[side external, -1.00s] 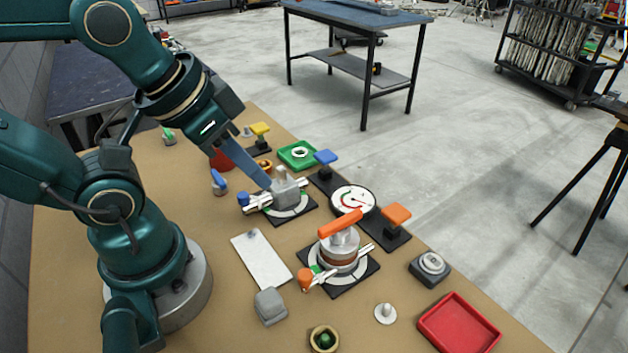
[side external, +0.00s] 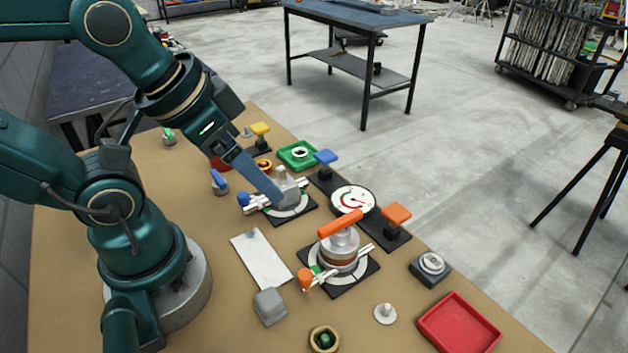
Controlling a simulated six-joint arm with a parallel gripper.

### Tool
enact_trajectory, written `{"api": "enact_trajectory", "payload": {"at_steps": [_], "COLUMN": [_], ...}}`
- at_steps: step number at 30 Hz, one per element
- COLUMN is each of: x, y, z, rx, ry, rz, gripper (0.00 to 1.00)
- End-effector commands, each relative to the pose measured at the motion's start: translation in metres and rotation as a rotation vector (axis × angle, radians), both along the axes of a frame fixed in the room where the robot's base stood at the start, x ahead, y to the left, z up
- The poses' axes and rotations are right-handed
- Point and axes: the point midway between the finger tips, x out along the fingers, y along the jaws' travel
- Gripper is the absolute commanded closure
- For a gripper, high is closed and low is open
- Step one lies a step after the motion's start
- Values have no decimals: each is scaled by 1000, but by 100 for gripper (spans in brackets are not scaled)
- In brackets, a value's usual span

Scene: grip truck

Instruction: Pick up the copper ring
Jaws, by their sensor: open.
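I cannot tell for sure which thing is the copper ring. A small orange-brown ring (side external: 263,166) lies at the back of the table, behind my gripper in the picture. A copper-brown band (side external: 338,258) circles the grey cylinder under the orange lever. My gripper (side external: 277,195) is open. Its blue-grey fingers point down and right, overlapping the grey block of the rear fixture (side external: 290,209) in the picture. Whether they touch it, and the gap between the fingers, is not clear. I see nothing held.
The front fixture (side external: 345,281) has an orange lever (side external: 340,223). A round dial (side external: 353,200), orange switch (side external: 396,215), blue switch (side external: 326,158), green tray (side external: 297,155) and red tray (side external: 459,325) line the right side. A white plate (side external: 262,260) lies mid-table. A tan cup (side external: 314,344) stands in front.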

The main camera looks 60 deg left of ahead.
Motion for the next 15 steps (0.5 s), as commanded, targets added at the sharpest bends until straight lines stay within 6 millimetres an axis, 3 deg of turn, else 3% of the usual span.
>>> {"api": "enact_trajectory", "payload": {"at_steps": [8,15], "x": [38,90], "y": [13,58], "z": [30,29], "rx": [54,77], "ry": [-1,111], "rz": [-36,42], "gripper": [21,21]}}
